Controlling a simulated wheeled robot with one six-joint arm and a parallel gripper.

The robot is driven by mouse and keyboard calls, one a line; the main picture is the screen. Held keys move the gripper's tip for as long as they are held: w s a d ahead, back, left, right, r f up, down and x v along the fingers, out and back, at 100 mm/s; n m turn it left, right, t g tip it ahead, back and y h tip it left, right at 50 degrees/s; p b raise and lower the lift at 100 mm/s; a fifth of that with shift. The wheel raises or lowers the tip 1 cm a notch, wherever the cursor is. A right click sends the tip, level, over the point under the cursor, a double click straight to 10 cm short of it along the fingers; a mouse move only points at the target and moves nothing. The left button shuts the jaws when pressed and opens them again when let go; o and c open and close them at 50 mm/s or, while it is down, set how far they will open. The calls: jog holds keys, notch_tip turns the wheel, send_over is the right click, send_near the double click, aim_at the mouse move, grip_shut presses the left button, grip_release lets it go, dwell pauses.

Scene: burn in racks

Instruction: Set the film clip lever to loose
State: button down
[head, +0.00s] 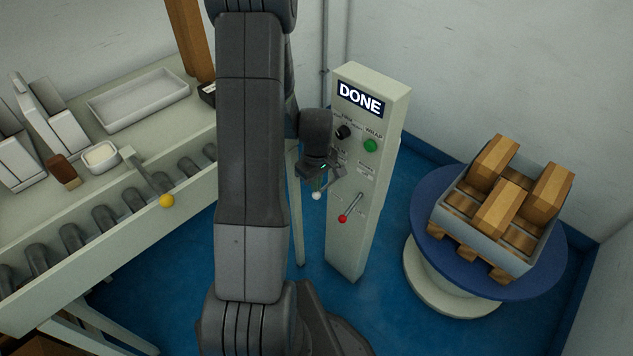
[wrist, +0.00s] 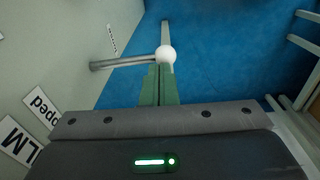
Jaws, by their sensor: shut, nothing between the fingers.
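The control cabinet (head: 355,245) stands upright under a "DONE" sign. A lever with a white ball (head: 317,196) sticks out from its left part, and its stalk also shows in the wrist view (wrist: 125,62). Labels reading "LM" and "pped" show in part beside it, so this looks like the film clip lever. My gripper (head: 318,184) is shut and empty, its green fingertips (wrist: 160,72) right at the white ball. I cannot tell whether they touch it. The lever's set position is not clear.
A red-tipped lever (head: 343,219), a black knob (head: 343,132) and a green button (head: 370,145) share the cabinet face. A roller conveyor with a yellow-tipped lever (head: 167,201) stands left. A blue turntable (head: 427,222) with a loaded crate stands right. Blue floor lies between.

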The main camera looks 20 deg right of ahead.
aim_at(314, 193)
jog(key=shift+a+f, duration=0.1)
jog(key=shift+f, duration=0.15)
jog(key=shift+s+a+f+b, duration=0.1)
jog(key=shift+a+f+b, duration=0.05)
jog(key=shift+f+b, duration=0.75)
jog(key=shift+s+a+f+b, duration=0.1)
jog(key=shift+a+f+b, duration=0.05)
jog(key=shift+f+b, duration=0.7)
jog(key=shift+r, duration=0.15)
jog(key=shift+r+p, duration=0.55)
jog(key=shift+r, duration=0.2)
jog(key=shift+w+a+r, duration=0.1)
jog(key=shift+w+r, duration=0.05)
jog(key=shift+r, duration=0.05)
jog(key=a+r+p, duration=0.3)
jog(key=a+r, duration=0.3)
jog(key=r, duration=0.5)
jog(key=shift+s+a, duration=0.2)
jog(key=shift+s, duration=0.25)
